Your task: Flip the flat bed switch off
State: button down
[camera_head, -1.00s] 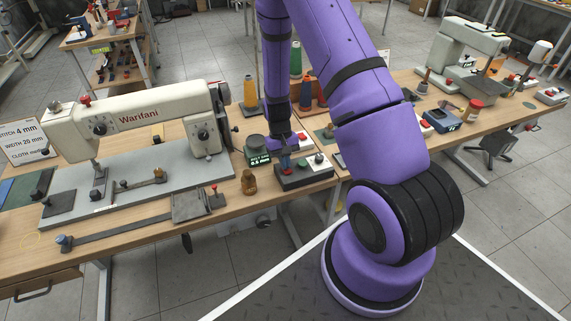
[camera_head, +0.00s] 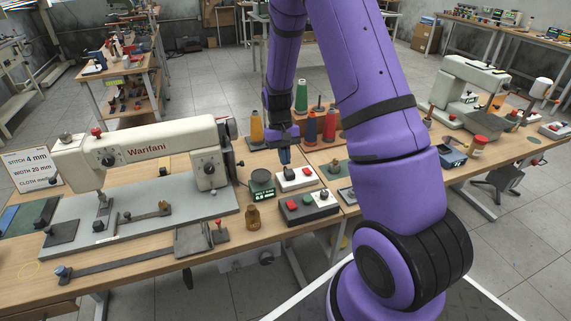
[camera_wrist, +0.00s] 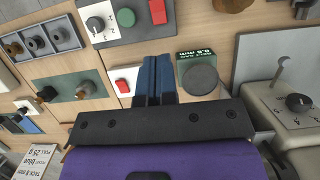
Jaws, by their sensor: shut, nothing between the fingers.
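A white switch box (camera_head: 298,185) with two red rockers stands on the bench, right of the white Warifani flat-bed sewing machine (camera_head: 150,148). My gripper (camera_head: 286,158) is shut and empty, fingers pointing down, over the box's left rocker (camera_head: 289,176). Its right rocker (camera_head: 308,171) is clear of the fingers. In the wrist view the shut blue fingers (camera_wrist: 157,78) cover part of the box, and one red rocker (camera_wrist: 122,85) shows left of them. I cannot tell whether the fingertips touch the box, nor which way the rockers are tipped.
A dark box (camera_head: 308,212) with red and green buttons and a knob stands in front of the switch box. Several thread spools (camera_head: 310,127) stand behind.

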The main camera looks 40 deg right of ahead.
aim_at(294, 207)
jog(key=shift+s, duration=0.1)
jog(key=shift+s+d+r, duration=0.1)
jog(key=shift+s+d, duration=0.15)
jog(key=shift+s, duration=0.3)
jog(key=x, duration=1.4)
jog(key=shift+s, duration=0.1)
jog(key=shift+s+a+f, duration=0.15)
jog(key=shift+s+f, duration=0.2)
jog(key=shift+s, duration=0.1)
jog(key=shift+w, duration=0.1)
